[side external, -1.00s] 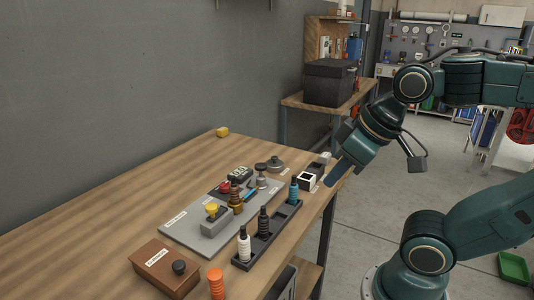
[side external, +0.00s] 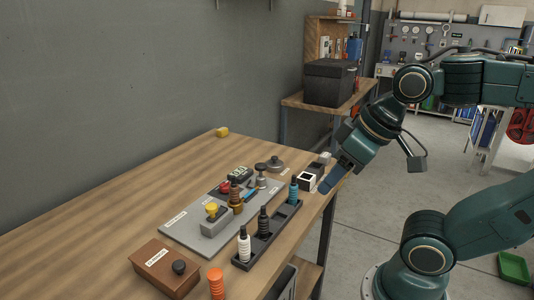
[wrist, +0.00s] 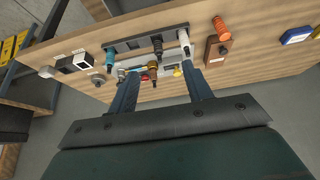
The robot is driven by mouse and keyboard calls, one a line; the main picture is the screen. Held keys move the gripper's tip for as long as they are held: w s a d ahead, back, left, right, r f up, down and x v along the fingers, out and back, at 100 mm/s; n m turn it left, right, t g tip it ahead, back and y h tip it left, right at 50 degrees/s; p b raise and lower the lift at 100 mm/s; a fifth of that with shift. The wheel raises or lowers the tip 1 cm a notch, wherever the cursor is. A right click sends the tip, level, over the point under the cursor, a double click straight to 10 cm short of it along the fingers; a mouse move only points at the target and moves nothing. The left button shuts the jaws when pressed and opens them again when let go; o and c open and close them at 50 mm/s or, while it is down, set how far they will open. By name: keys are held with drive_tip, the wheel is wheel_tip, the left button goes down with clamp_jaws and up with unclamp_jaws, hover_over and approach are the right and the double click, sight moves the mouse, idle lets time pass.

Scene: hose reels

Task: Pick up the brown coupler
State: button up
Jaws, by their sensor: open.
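The brown coupler (side external: 235,203) stands upright on the grey plate (side external: 185,233), amber-brown below with a darker part at its top. In the wrist view the brown coupler (wrist: 152,69) lies beyond my fingers, within the gap between them in the picture. My gripper (side external: 323,189) is open and empty, above the table's right edge and well to the right of the coupler. In the wrist view my gripper (wrist: 161,68) shows its two fingers spread wide.
A dark rack (side external: 273,240) in front of the plate holds white (side external: 243,244), black (side external: 263,222) and teal (side external: 293,190) couplers. A yellow-topped grey block (side external: 215,222) stands near the brown coupler. An orange coupler (side external: 216,284) and brown box (side external: 163,270) stand nearer.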

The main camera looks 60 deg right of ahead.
drive_tip(key=shift+r, duration=0.1)
wheel_tip(320, 180, up, 5)
drive_tip(key=m+t+y, duration=0.4)
drive_tip(key=m+t, duration=0.4)
drive_tip(key=m, duration=2.5)
hover_over(234, 193)
drive_tip(key=s+d, duration=0.3)
drive_tip(key=s, duration=0.1)
drive_tip(key=shift+g+h, duration=0.3)
drive_tip(key=f, duration=2.1)
drive_tip(key=shift+a+f, duration=0.3)
drive_tip(key=shift+f, duration=0.05)
drive_tip(key=shift+x, duration=1.25)
